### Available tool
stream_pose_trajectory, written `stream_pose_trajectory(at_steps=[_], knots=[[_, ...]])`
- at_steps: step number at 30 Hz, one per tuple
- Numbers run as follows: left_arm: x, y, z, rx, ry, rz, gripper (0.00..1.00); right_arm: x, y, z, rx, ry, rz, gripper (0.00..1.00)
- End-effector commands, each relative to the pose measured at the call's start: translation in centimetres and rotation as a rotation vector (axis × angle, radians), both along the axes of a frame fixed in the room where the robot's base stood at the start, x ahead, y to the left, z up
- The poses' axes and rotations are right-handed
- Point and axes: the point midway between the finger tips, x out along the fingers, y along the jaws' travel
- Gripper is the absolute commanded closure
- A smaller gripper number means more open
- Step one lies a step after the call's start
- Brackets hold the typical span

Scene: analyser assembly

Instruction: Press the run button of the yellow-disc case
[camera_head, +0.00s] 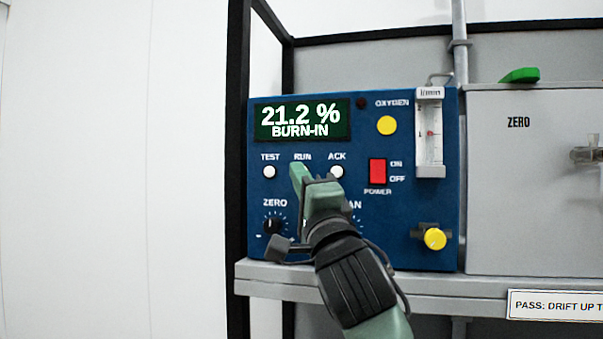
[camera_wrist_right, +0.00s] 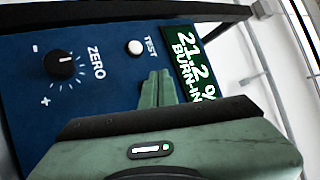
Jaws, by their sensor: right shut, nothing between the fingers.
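The blue analyser case with the yellow disc (camera_head: 387,125) stands on a grey shelf; its display (camera_head: 302,119) reads 21.2 % BURN-IN. The RUN label shows between TEST and ACK, but its button is hidden behind my right gripper (camera_head: 299,170). The right gripper is shut, its green fingertips at the place just under the RUN label; whether they touch the panel I cannot tell. In the right wrist view the shut fingers (camera_wrist_right: 157,88) lie over the panel between the TEST button (camera_wrist_right: 134,47) and the display. My left gripper is not in view.
The white TEST button (camera_head: 269,172) and ACK button (camera_head: 337,172) flank the fingers. A red power switch (camera_head: 377,171), the ZERO knob (camera_head: 274,224) and a yellow knob (camera_head: 435,239) are nearby. A grey ZERO cabinet (camera_head: 520,190) stands right. A black frame post (camera_head: 237,150) rises at left.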

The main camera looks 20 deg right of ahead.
Motion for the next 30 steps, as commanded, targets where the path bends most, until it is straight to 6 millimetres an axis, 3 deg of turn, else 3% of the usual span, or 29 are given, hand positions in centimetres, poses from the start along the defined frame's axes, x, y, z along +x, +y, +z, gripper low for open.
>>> stream_pose_trajectory(at_steps=[18, 30], knots=[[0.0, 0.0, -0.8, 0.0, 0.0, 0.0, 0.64, -3.9, 2.7, 0.0, 0.002, 0.0, 0.002, 1.0], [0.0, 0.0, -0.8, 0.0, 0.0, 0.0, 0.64, -4.1, 2.8, 0.0, 0.0, 0.0, 0.0, 1.0]])
